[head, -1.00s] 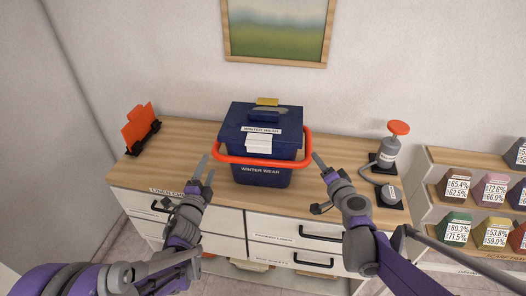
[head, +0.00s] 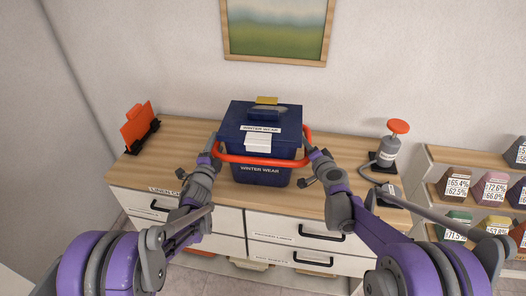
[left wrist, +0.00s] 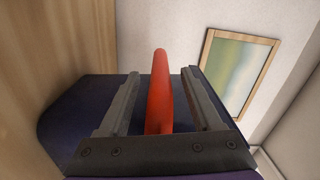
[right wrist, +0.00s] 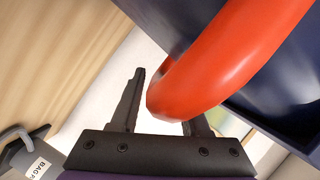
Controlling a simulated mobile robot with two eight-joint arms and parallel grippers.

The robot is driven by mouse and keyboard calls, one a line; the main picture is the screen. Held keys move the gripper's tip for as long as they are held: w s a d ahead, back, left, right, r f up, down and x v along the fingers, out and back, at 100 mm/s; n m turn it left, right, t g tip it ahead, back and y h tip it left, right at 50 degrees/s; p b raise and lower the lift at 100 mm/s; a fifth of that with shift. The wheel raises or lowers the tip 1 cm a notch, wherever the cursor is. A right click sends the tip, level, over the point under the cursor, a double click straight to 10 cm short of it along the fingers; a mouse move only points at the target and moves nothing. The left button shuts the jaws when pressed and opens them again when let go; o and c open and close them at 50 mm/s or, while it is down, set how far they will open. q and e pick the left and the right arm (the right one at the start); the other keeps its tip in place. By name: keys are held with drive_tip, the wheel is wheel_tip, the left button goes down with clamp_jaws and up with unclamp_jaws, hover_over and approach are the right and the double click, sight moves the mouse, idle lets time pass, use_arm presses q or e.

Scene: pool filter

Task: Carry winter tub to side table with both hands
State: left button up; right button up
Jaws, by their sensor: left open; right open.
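My right gripper (head: 314,151) is at the handle's right side, open. In the right wrist view the red handle (right wrist: 225,60) passes close in front of the fingers (right wrist: 165,100) and covers part of one.
The drawer unit's top (head: 180,140) is bare left of the tub. A red-orange holder (head: 139,127) stands at the far left. A grey pump with a red knob (head: 391,145) stands right of the tub. A shelf (head: 470,160) with labelled blocks is at the far right.

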use_arm(q)
drive_tip(key=c, duration=0.8)
use_arm(e)
clamp_jaws()
use_arm(q)
clamp_jaws()
idle(0.4)
